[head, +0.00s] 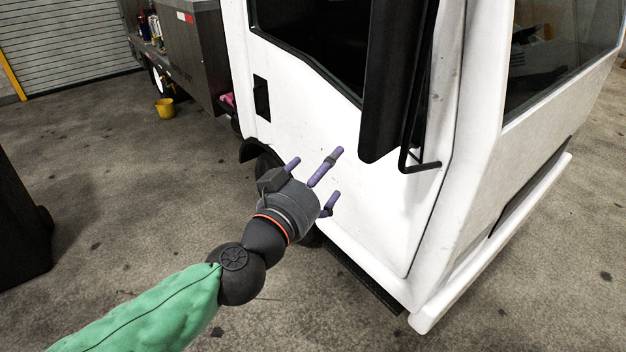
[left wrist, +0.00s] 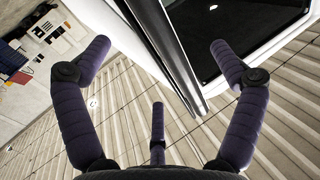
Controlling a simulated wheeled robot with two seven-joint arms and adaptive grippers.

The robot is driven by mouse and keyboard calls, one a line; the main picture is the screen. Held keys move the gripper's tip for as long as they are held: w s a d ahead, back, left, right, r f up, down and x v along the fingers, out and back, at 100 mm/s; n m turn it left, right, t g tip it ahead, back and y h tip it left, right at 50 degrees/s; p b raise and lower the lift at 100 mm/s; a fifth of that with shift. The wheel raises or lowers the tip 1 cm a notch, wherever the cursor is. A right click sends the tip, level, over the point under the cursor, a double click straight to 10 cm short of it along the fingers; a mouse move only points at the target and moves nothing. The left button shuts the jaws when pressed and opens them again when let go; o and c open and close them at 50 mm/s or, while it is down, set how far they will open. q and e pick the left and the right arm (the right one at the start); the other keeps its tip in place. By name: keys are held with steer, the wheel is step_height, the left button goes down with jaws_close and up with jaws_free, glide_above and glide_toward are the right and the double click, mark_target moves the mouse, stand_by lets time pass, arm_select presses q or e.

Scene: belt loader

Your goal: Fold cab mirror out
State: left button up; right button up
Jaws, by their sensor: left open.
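The cab mirror is a tall black housing (head: 388,85) at the front edge of the white cab (head: 310,130), on a black tube bracket (head: 422,165). Its top is cut off by the picture edge. My left gripper (head: 322,176) is open and empty, left of and below the mirror's lower end, in front of the cab door. In the left wrist view its purple fingers (left wrist: 160,47) are spread. A long dark bar, apparently the mirror (left wrist: 172,50), runs between and beyond them. I see no contact. My right gripper is not in view.
A dark truck bed (head: 185,45) stands behind the cab, with a yellow bucket (head: 165,108) on the floor beside it. A dark block (head: 18,225) stands at the left edge. The concrete floor (head: 120,190) between is clear. The white bumper (head: 490,245) juts out at the lower right.

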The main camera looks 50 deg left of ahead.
arm_select(q)
steer(key=shift+v, duration=1.35)
